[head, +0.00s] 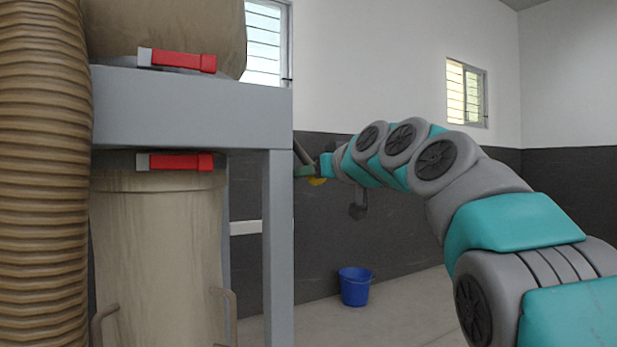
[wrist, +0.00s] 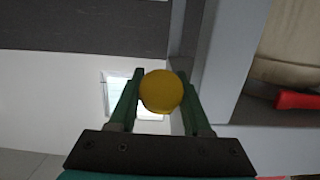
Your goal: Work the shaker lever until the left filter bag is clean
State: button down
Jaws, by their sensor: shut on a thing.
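My gripper (head: 308,168) is at the far right side of the grey frame, partly hidden behind its post in the head view. In the wrist view my gripper (wrist: 160,95) has its two green fingers shut on a round yellow knob (wrist: 161,91), which looks like the shaker lever's end. Another tan bag (head: 158,245) hangs below. I cannot tell how clean the bags are inside.
The grey frame (head: 195,108) stands close at left, with red-handled clamps (head: 180,162) on the bags. A ribbed brown hose (head: 40,180) runs down the left edge. A blue bucket (head: 355,287) stands on the floor by the wall. Floor at centre right is otherwise clear.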

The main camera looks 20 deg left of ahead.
jog(key=c, duration=0.6)
grip_release()
jog(key=shift+d, duration=0.1)
jog(key=shift+s, duration=0.1)
jog(key=shift+b+v, duration=0.9)
jog(key=shift+v, duration=3)
